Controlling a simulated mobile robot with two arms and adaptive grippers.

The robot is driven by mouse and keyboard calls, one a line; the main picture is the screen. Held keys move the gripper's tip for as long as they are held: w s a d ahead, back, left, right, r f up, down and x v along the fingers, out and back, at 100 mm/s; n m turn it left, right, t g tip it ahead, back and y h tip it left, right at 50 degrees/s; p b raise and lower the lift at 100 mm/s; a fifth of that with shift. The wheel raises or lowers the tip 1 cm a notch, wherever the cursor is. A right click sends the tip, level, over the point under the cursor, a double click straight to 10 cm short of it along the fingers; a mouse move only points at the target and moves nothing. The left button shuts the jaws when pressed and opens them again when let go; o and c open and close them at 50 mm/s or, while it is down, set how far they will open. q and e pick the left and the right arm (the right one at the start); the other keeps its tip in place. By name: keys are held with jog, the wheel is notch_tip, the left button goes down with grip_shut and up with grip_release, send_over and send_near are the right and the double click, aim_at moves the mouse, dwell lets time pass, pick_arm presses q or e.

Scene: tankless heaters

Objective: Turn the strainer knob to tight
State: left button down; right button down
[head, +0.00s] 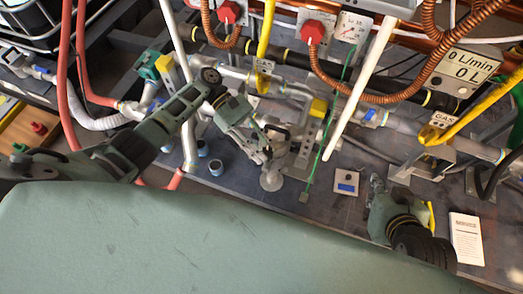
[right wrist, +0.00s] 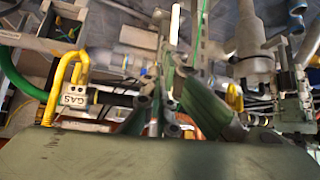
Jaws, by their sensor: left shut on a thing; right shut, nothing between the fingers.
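The grey strainer (head: 300,148) sits on the pipe run in the middle of the head view. Its light grey lower end (head: 271,179) points down toward the bench top. My left gripper (head: 262,153) reaches in from the left and is shut at the strainer, on what looks like its knob. The fingers hide most of the knob, so its turn angle cannot be read. My right gripper (head: 376,184) is shut and empty, low over the bench to the right, apart from the strainer. Its fingers also show in the right wrist view (right wrist: 170,45).
Yellow gas pipes (head: 463,117), orange corrugated hoses (head: 400,92) and a white pipe (head: 362,85) hang above the bench. A small grey box with a blue display (head: 346,182) lies between the arms. A white paper (head: 466,238) lies at right. Red hoses (head: 64,60) run at left.

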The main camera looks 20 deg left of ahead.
pick_arm(q)
jog(key=shift+w+d+m+g+y+b, duration=0.15)
jog(key=shift+w+m+g+y+b, duration=0.3)
jog(key=shift+m, duration=0.45)
jog(key=shift+s+r+g+y, duration=0.1)
jog(key=shift+g+y, duration=0.15)
jog(key=shift+g, duration=0.1)
pick_arm(e)
jog(key=w+a+r+t+y, duration=0.1)
jog(key=w+a+r+t, duration=0.1)
jog(key=w+r+t, duration=0.2)
jog(key=shift+w+a+r+t, duration=0.2)
jog(key=shift+w+r+t, duration=0.1)
jog(key=shift+w+r, duration=0.8)
jog(key=shift+s, duration=0.15)
pick_arm(q)
jog(key=c, duration=1.5)
grip_release()
jog(key=shift+s+d, duration=0.1)
pick_arm(e)
jog(key=shift+d, duration=0.1)
pick_arm(q)
jog(key=shift+v, duration=3.75)
